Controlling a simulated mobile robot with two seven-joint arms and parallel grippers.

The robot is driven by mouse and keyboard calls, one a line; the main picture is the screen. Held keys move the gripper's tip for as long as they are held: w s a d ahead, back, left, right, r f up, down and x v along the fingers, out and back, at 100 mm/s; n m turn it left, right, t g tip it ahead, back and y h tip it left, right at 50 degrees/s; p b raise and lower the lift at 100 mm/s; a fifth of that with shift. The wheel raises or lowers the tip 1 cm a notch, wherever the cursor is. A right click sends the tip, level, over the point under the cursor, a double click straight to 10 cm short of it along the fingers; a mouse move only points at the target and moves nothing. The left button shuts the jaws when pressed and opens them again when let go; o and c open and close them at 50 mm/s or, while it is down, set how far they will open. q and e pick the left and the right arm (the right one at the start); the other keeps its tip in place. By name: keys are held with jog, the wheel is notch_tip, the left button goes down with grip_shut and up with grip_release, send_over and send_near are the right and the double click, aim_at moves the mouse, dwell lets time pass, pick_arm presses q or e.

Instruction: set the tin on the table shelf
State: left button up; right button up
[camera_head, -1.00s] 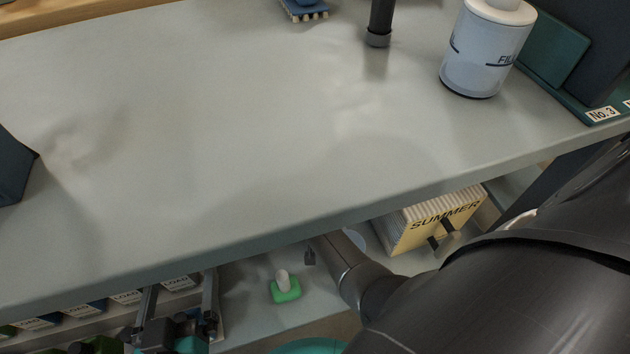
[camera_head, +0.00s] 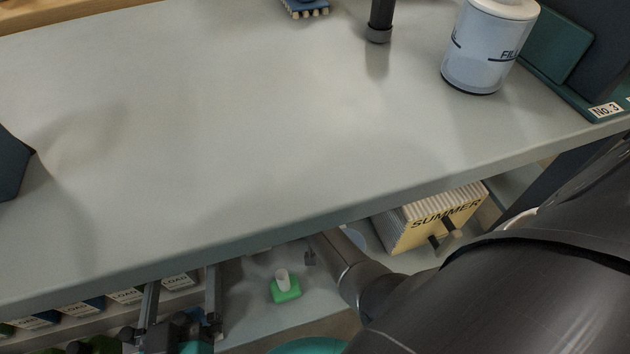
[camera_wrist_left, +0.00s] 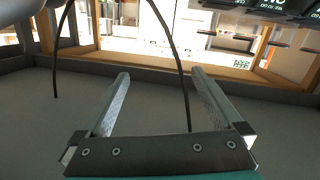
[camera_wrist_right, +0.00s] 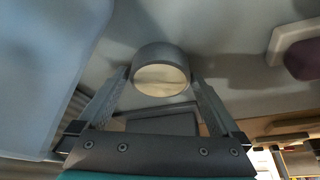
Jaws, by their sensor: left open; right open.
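In the right wrist view, a grey cylinder with a cream round end (camera_wrist_right: 160,80), which may be the tin, lies between the fingertips of my right gripper (camera_wrist_right: 160,92). The fingers are spread, and I cannot tell whether they touch it. In the head view my right arm reaches under the table top (camera_head: 200,140), whose edge hides most of that gripper. My left gripper (camera_head: 181,292) is open and empty below the table's front edge; its spread fingers also show in the left wrist view (camera_wrist_left: 160,85). The lower shelf (camera_head: 300,312) is partly visible under the table top.
A white-blue canister (camera_head: 485,50) stands at the table's back right, beside dark green boxes (camera_head: 555,45). A yellow SUMMER box (camera_head: 435,222), a green block with a white peg (camera_head: 285,290) and several LOAD boxes (camera_head: 130,297) sit below. The table top's middle is clear.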

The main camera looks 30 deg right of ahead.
pick_arm(q)
jog(key=shift+a, duration=0.1)
pick_arm(e)
jog(key=shift+r, duration=0.2)
jog(key=shift+s+a+r+p, duration=0.15)
jog(key=shift+r+p, duration=0.35)
jog(key=shift+p, duration=0.05)
jog(key=shift+s+a+r+p, duration=0.15)
jog(key=shift+s+r+p, duration=0.05)
jog(key=shift+r+p, duration=0.45)
jog(key=shift+p+v, duration=0.55)
jog(key=shift+v, duration=0.3)
jog(key=shift+p+v, duration=0.6)
jog(key=shift+v, duration=0.2)
pick_arm(q)
jog(key=s+a+f+g+y+p, duration=0.4)
jog(key=a+f+g, duration=0.4)
jog(key=a+g, duration=0.2)
jog(key=shift+s+a+g+y, duration=0.35)
jog(key=shift+s+g+y, duration=0.25)
jog(key=shift+g+y, duration=0.2)
pick_arm(e)
jog(key=v, duration=0.6)
